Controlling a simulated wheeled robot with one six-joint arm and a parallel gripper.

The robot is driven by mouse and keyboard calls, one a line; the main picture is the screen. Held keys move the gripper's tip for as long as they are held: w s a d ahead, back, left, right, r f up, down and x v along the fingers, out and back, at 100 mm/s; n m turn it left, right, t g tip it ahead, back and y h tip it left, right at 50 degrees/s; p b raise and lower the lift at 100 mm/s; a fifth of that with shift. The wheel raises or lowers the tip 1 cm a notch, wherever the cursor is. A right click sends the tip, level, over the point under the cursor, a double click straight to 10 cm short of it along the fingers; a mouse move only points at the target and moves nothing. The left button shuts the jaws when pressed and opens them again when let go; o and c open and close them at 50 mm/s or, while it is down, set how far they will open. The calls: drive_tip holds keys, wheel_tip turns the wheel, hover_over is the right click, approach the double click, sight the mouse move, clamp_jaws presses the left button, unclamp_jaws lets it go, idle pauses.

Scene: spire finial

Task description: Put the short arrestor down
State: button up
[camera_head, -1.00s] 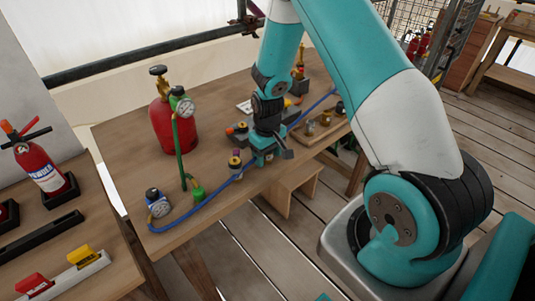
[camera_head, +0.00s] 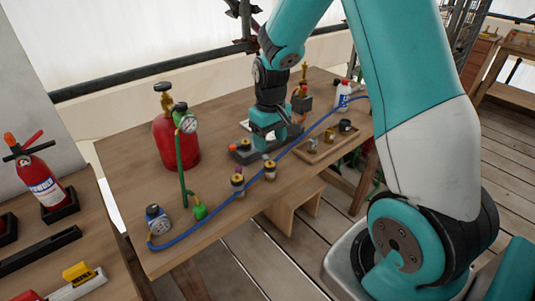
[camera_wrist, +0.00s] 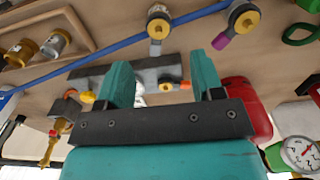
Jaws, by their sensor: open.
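Two small fittings stand apart near the table's front edge, close to the blue hose. The shorter one, which looks like the short arrestor (camera_head: 269,171), is grey with a brass-yellow part; it also shows at the top of the wrist view (camera_wrist: 158,24). The other fitting (camera_head: 237,182) has a purple end and stands to its left. My gripper (camera_head: 267,135) is behind both, over a dark grey block (camera_head: 244,156). In the wrist view its teal fingers (camera_wrist: 162,80) are spread, with part of the block visible between them. It is apart from both fittings.
A red cylinder (camera_head: 175,143) with gauge and green hose stands left of my gripper. The blue hose (camera_head: 215,221) crosses the table's front. A wooden tray (camera_head: 312,155) with metal cups is at right. Bare tabletop (camera_head: 128,165) lies at left.

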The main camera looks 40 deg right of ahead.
drive_tip(key=s+a+r+n+y, duration=0.1)
drive_tip(key=s+a+r+n, duration=0.1)
drive_tip(key=s+a+r, duration=0.5)
drive_tip(key=s+a+r+n+y, duration=0.15)
drive_tip(key=a+r, duration=0.25)
drive_tip(key=a, duration=0.4)
drive_tip(key=s+a+r+n+y, duration=0.1)
drive_tip(key=s+a+r+n, duration=0.2)
drive_tip(key=s+a, duration=0.4)
drive_tip(key=s+r, duration=0.1)
drive_tip(key=s, duration=0.5)
drive_tip(key=shift+s+a+r+y, duration=0.15)
drive_tip(key=shift+s+r+y, duration=0.05)
drive_tip(key=shift+s+y, duration=0.15)
